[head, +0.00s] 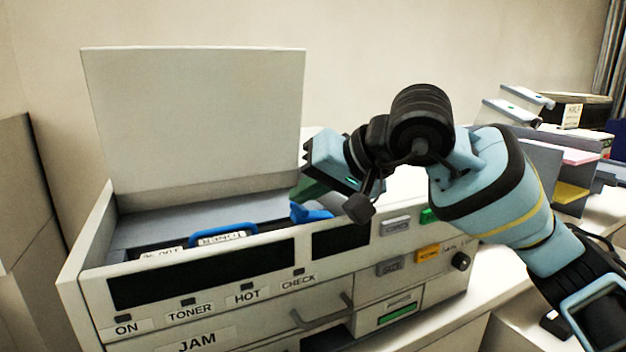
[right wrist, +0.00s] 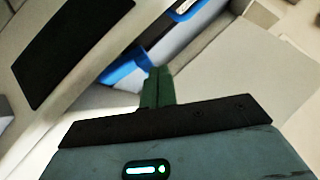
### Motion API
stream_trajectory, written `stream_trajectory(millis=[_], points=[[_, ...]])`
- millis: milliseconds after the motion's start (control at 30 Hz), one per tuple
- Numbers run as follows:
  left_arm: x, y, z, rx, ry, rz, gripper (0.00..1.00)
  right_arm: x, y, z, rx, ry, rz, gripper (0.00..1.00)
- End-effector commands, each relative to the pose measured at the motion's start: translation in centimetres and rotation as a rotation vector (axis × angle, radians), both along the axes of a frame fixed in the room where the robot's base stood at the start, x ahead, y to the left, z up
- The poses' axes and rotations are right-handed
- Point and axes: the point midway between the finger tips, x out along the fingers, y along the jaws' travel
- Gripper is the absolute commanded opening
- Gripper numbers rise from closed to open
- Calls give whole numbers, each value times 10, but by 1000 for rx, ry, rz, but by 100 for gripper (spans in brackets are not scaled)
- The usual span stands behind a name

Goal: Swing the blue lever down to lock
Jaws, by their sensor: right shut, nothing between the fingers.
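The blue lever (head: 312,214) is at the right end of the open copier bay in the head view, just below my right gripper's fingers. In the right wrist view the blue lever (right wrist: 124,72) shows just beyond the fingertips, partly hidden by them. My right gripper (head: 301,193) has its green fingers shut with nothing between them; they also show in the right wrist view (right wrist: 157,85). The fingers look close to the lever, but I cannot tell whether they touch it. My left gripper is not in view.
The copier (head: 170,287) has its white lid (head: 195,120) raised behind the bay. A toner cartridge with a blue handle (head: 222,231) lies in the bay. A grey drawer handle (head: 322,315) sticks out in front. Trays and boxes (head: 575,150) stand at the right.

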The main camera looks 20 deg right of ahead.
Motion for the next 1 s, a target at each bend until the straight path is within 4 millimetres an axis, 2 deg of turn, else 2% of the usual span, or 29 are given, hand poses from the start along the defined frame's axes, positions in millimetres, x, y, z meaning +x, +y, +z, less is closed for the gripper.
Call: stream_trajectory(millis=[367,733,1000], points=[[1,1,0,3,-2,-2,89,0,0,-3,1,1,-1,0],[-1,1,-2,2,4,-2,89,1,-13,-5,1,2,-2,0],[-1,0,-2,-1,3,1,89,1,-15,-5,2,0,-1,0]])
